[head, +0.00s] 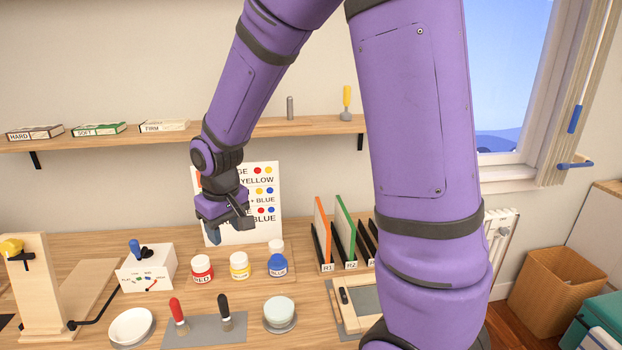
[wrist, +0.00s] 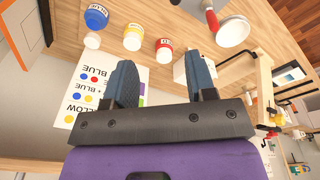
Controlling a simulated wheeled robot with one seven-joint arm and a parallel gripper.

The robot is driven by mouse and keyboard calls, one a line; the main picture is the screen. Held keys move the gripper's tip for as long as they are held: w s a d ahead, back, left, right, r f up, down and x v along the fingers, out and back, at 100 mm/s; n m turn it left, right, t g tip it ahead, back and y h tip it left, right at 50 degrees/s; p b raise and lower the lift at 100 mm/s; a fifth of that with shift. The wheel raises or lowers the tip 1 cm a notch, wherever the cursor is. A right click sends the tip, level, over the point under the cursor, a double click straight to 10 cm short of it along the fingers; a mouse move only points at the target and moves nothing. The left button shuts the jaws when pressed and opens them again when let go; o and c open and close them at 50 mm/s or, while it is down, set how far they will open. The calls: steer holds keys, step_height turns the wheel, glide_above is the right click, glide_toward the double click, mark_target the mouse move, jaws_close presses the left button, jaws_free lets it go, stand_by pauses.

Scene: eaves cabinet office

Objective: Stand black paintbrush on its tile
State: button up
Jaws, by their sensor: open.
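A black-handled tool (head: 225,312) stands upright on a grey mat (head: 205,328) at the front of the bench in the head view. It looks like the black paintbrush, but its lower end is too small to be sure. A similar red-handled tool (head: 177,312) stands left of it. The red one also shows in the wrist view (wrist: 212,18); the black one cannot be made out there. My gripper (head: 228,229) is open and empty, above the back of the bench before the colour chart. Its two blue-grey fingers are apart in the wrist view (wrist: 160,75).
Red (head: 202,268), yellow (head: 239,265) and blue (head: 278,265) paint jars stand between my gripper and the mat. A white dish (head: 131,326) and a round pale-lidded pot (head: 279,313) flank the mat. A switch box (head: 147,270) is left; upright panels (head: 343,232) are right.

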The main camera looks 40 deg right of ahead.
steer(key=s+d+r+t, duration=0.2)
steer(key=s+r, duration=0.7)
steer(key=s, duration=0.2)
steer(key=s+d+r+m+t, duration=0.1)
steer(key=s+d+r, duration=0.1)
steer(key=s+r, duration=0.7)
steer(key=shift+s+d+m+t, duration=0.15)
steer(key=shift+s+m+t, duration=0.2)
steer(key=shift+s, duration=0.9)
